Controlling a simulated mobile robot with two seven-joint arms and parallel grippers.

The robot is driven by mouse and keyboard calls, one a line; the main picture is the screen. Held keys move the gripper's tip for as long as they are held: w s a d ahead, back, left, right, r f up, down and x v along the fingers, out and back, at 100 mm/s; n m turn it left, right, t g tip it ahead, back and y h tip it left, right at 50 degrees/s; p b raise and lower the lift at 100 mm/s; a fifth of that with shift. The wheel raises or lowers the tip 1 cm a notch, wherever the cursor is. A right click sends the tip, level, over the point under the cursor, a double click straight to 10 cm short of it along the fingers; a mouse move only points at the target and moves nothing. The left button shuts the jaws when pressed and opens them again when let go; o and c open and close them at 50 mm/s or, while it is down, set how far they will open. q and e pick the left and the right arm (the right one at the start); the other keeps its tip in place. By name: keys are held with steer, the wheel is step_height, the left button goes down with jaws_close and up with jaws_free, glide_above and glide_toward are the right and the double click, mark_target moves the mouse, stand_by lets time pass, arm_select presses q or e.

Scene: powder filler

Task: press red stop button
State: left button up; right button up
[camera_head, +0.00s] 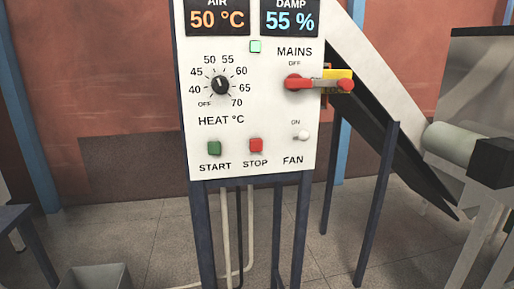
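The red stop button (256,145) sits low on the white control panel (273,101), above the label STOP. Neither of my grippers shows in the head view, and nothing covers the stop button.
The panel also has a black heat dial (220,85), a red mains handle (318,84) sticking out past the right edge, and a white fan switch (303,135). Displays read 50 °C and 55 %. A dark chute (395,150) slopes down at right. A bin (97,277) stands lower left.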

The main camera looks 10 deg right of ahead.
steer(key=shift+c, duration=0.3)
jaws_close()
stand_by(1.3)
